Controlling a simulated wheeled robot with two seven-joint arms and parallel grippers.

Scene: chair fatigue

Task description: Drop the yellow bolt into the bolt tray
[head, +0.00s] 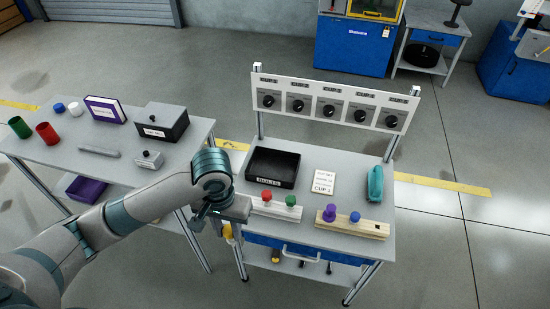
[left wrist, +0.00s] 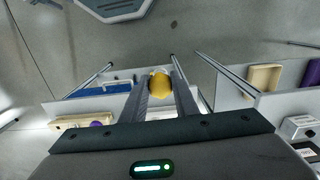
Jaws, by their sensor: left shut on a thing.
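The yellow bolt (left wrist: 159,82) sits between the two fingers of my left gripper (left wrist: 160,93) in the left wrist view, with its rounded yellow end showing. In the head view my left gripper (head: 232,213) is at the left front edge of the right table, and a bit of yellow (head: 228,233) shows below it. The gripper is shut on the bolt. The bolt tray (head: 272,167), black and labelled, lies on the right table, up and right of the gripper. Its floor looks empty. My right gripper is not in view.
Blocks with red (head: 266,195), green (head: 291,200), purple (head: 329,212) and blue (head: 355,216) pegs stand in front of the tray. A dial panel (head: 331,103) rises behind it. A card (head: 325,182) and a teal tool (head: 375,184) lie right. A cluttered left table (head: 75,149) stands beside.

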